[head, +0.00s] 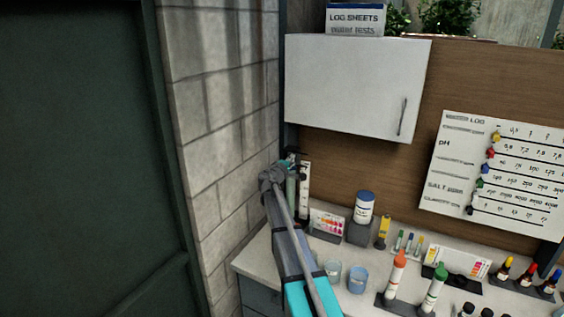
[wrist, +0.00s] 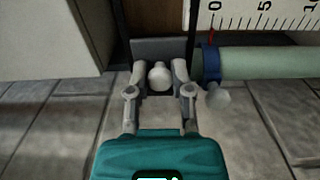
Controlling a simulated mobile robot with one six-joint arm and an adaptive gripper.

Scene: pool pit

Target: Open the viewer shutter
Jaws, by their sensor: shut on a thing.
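In the wrist view my gripper (wrist: 160,82) has its two grey fingers closed around a pale round knob (wrist: 159,75). The knob stands in front of a dark grey plate (wrist: 145,47) between two black rails; this looks like the viewer shutter, but I cannot tell how far open it is. To its right are a pale green tube (wrist: 260,63) with a blue collar (wrist: 211,62) and a white scale (wrist: 265,18). In the head view my gripper (head: 289,162) is at the top of the upright scale (head: 304,192), beside the block wall; my arm hides part of the tube.
A white wall cabinet (head: 355,85) hangs just above and right of my gripper. The block wall (head: 222,130) is close on the left. The counter (head: 255,262) holds a blue-lidded jar (head: 364,208), cups (head: 358,280), a colour card (head: 327,224) and several bottles (head: 397,273).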

